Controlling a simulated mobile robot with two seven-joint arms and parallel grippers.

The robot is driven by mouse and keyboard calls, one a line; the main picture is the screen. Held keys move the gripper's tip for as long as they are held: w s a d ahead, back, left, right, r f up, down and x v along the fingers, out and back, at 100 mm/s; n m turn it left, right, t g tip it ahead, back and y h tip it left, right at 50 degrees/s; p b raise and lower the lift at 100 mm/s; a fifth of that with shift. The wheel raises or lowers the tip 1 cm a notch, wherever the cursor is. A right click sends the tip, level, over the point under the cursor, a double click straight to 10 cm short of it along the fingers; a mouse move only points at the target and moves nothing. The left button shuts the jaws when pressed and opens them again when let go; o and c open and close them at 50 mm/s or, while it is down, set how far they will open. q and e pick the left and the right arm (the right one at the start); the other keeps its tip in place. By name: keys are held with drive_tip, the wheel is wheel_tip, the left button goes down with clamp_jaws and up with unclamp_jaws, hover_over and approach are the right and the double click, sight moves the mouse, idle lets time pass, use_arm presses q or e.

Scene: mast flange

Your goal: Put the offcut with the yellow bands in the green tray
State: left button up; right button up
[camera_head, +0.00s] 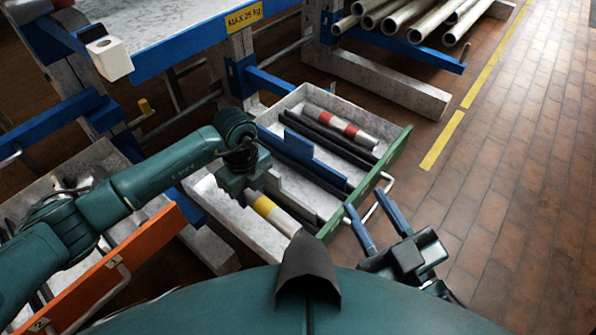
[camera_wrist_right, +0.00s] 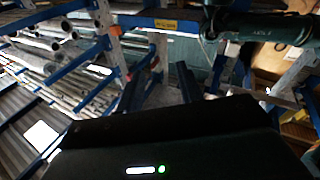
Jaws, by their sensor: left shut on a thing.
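The offcut with the yellow bands (camera_head: 266,207) is a light pipe piece at the near left of the green tray (camera_head: 396,149). This tray has pale inner walls and a green front. My left gripper (camera_head: 247,187) is shut on the offcut's upper end, which the gripper partly hides. The offcut lies within the tray's outline; I cannot tell whether it touches the floor. My right gripper (camera_head: 366,207) is open and empty, outside the tray by its green front. Its fingers also show in the right wrist view (camera_wrist_right: 158,90).
The green tray also holds an offcut with red bands (camera_head: 343,127), dark bars (camera_head: 318,150) and a blue plate (camera_head: 296,150). An orange-fronted tray (camera_head: 110,268) is at left. Blue racking with pipes (camera_head: 408,15) stands behind. The brick floor at right is clear.

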sight(257, 222)
use_arm(q)
drive_tip(key=shift+w+f, duration=0.15)
drive_tip(key=shift+f, duration=0.35)
wheel_tip(257, 222, down, 9)
drive_tip(key=b, duration=0.4)
drive_tip(key=shift+f, duration=0.2)
use_arm(e)
drive_tip(key=shift+w+a+m+y, duration=0.1)
drive_tip(key=shift+a+m+y, duration=0.3)
drive_tip(key=shift+a+y, duration=0.1)
use_arm(q)
drive_tip(key=o, duration=0.6)
drive_tip(key=shift+f, duration=0.15)
drive_tip(key=o, duration=0.5)
use_arm(e)
drive_tip(key=shift+f, duration=0.1)
